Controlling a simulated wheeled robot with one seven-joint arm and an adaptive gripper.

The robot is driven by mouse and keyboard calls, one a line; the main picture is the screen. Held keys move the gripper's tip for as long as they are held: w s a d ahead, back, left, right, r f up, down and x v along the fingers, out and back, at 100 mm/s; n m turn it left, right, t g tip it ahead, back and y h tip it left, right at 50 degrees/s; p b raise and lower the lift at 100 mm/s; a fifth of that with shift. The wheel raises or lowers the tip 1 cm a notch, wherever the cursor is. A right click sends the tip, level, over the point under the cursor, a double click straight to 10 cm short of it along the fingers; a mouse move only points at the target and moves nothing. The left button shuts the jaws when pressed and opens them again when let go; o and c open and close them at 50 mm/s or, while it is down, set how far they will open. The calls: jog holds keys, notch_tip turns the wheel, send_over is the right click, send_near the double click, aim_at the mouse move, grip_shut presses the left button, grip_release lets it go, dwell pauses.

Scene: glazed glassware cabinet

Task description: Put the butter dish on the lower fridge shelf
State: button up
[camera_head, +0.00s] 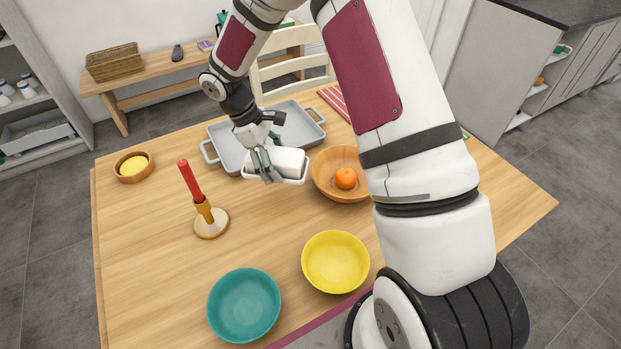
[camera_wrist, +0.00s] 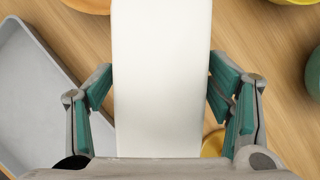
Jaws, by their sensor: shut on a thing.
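The white butter dish (camera_head: 287,164) is in my gripper (camera_head: 262,168) above the wooden table in the head view. In the wrist view the dish (camera_wrist: 160,80) fills the middle as a plain white block, with a green-padded finger of my gripper (camera_wrist: 162,90) on each side. The fingers are shut on it. The dish hangs between the grey tray and the wooden bowl. I cannot make out the lower fridge shelf for certain. An open-sided unit with shelves (camera_head: 537,90) shows at the upper right, but I cannot tell whether it is the fridge.
On the table (camera_head: 150,240) are a grey tray (camera_head: 222,140), a wooden bowl (camera_head: 328,190) with an orange (camera_head: 345,178), a red candle (camera_head: 190,182), a yellow bowl (camera_head: 335,262) and a teal bowl (camera_head: 243,305). A chair (camera_head: 290,38) and bench (camera_head: 150,72) stand behind.

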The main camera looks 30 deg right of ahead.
aim_at(277, 187)
jog(key=w+n, duration=0.1)
jog(key=n, duration=0.1)
jog(key=n+t, duration=0.1)
jog(key=n, duration=0.1)
jog(key=w+n+t+h, duration=0.1)
jog(key=n, duration=0.1)
jog(key=shift+w+a, duration=0.3)
jog(key=shift+a, duration=0.05)
jog(key=shift+w+a+n+t, duration=0.1)
jog(key=shift+w+n+t, duration=0.15)
jog(key=shift+n, duration=0.35)
jog(key=shift+f, duration=0.25)
jog(key=shift+n, duration=0.3)
jog(key=shift+w+f+p, duration=0.1)
jog(key=shift+f+p, duration=0.35)
jog(key=shift+f, duration=4.3)
jog(key=shift+f, duration=0.15)
jog(key=o, duration=1.5)
